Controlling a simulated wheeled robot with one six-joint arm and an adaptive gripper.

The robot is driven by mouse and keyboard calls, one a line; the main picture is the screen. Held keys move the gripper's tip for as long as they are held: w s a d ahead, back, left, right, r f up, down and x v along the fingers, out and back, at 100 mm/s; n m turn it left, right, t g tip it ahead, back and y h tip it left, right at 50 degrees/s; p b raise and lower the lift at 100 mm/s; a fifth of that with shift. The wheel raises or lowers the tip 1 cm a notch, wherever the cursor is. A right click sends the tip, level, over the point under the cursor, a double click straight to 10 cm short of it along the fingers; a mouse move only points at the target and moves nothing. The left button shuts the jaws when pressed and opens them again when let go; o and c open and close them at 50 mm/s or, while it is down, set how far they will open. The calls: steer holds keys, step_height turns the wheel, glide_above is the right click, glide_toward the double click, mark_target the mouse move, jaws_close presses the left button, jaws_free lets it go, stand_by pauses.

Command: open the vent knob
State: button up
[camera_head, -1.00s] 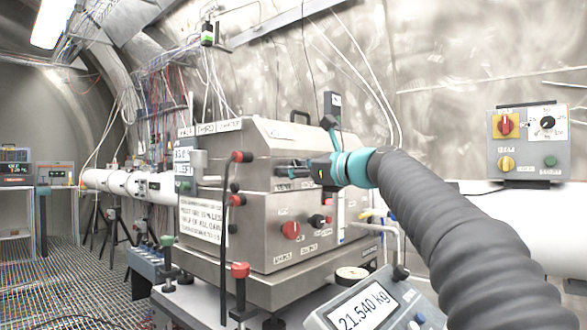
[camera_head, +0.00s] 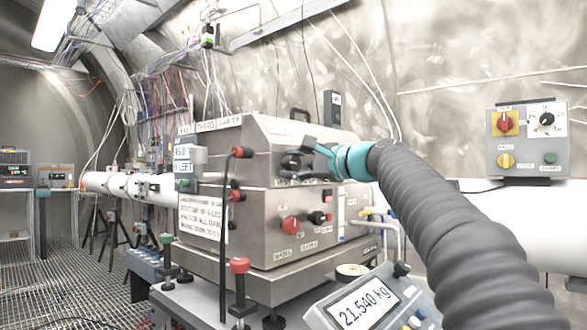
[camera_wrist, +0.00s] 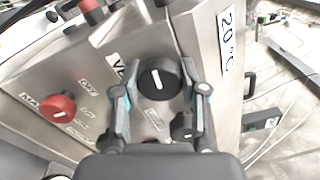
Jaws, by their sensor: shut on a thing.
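The vent knob (camera_wrist: 158,80) is round and black with a white pointer line. In the wrist view it sits between my two fingers on the steel box's face, beside a partly covered label that starts "VE". Its pointer line looks nearly upright there. My gripper (camera_wrist: 160,72) is shut on the knob, one finger at each side. In the head view my gripper (camera_head: 306,160) reaches the upper front of the steel box (camera_head: 265,220) from the right, and the fingers and wrist largely hide the knob.
A red knob (camera_wrist: 57,106) and a smaller black knob (camera_wrist: 184,127) are close by on the box. Red-topped posts (camera_head: 239,266) stand in front. A scale display (camera_head: 363,304) reads 21.540 kg. A switch panel (camera_head: 527,139) is at the right.

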steer(key=n+b, duration=0.2)
steer(key=n, duration=0.5)
steer(key=n+b, duration=0.1)
steer(key=n, duration=0.3)
steer(key=shift+n+b, duration=0.5)
steer(key=shift+n, duration=1.2)
steer(key=o, duration=1.2)
steer(key=shift+a, duration=0.1)
steer(key=shift+c, duration=0.2)
